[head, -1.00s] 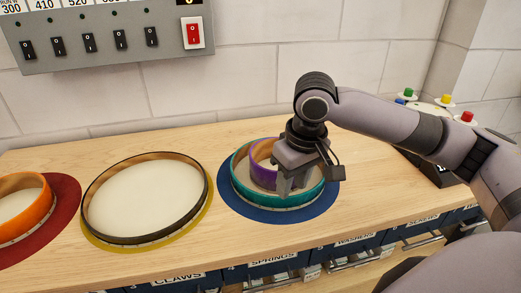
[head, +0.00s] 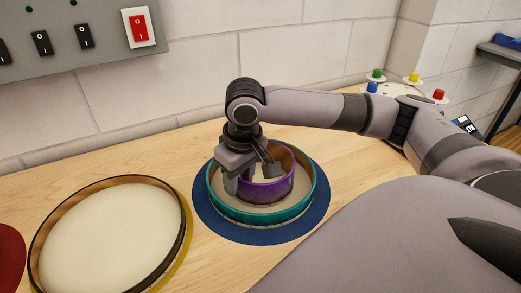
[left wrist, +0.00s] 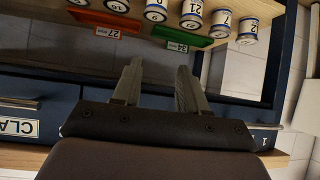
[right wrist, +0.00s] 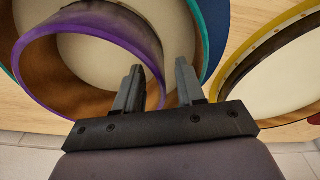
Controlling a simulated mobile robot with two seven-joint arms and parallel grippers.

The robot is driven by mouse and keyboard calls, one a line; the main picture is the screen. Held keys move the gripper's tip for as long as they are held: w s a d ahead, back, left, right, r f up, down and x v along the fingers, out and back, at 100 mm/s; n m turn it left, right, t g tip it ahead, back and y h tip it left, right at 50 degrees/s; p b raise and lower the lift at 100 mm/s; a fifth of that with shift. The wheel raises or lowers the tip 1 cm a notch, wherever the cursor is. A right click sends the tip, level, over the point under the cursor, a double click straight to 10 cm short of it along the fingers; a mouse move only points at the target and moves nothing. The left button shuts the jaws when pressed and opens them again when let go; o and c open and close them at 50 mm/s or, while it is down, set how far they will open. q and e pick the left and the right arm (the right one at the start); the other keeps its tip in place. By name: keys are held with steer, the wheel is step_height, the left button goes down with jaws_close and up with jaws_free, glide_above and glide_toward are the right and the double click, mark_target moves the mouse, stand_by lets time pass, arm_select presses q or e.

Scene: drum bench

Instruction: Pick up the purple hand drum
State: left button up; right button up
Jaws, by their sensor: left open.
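The purple hand drum (head: 271,194) is a small hoop standing inside a larger teal drum (head: 285,216) in the head view. In the right wrist view the purple drum (right wrist: 125,28) fills the upper left. My right gripper (head: 238,188) points down at the purple drum's left side. Its fingers (right wrist: 160,88) are apart, with the drum's wall seemingly between them; I cannot tell whether they touch it. My left gripper (left wrist: 160,75) is open and empty, in front of dark shelving, and does not show in the head view.
The teal drum rests on a blue round mat (head: 314,215). A wide black-rimmed drum (head: 110,235) on a yellow mat lies to its left. A switch panel (head: 85,40) hangs on the wall behind. Coloured buttons (head: 373,87) stand at the back right.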

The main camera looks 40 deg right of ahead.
steer(key=shift+w+f, duration=0.2)
steer(key=shift+f, duration=1)
jaws_close()
steer(key=shift+r, duration=0.1)
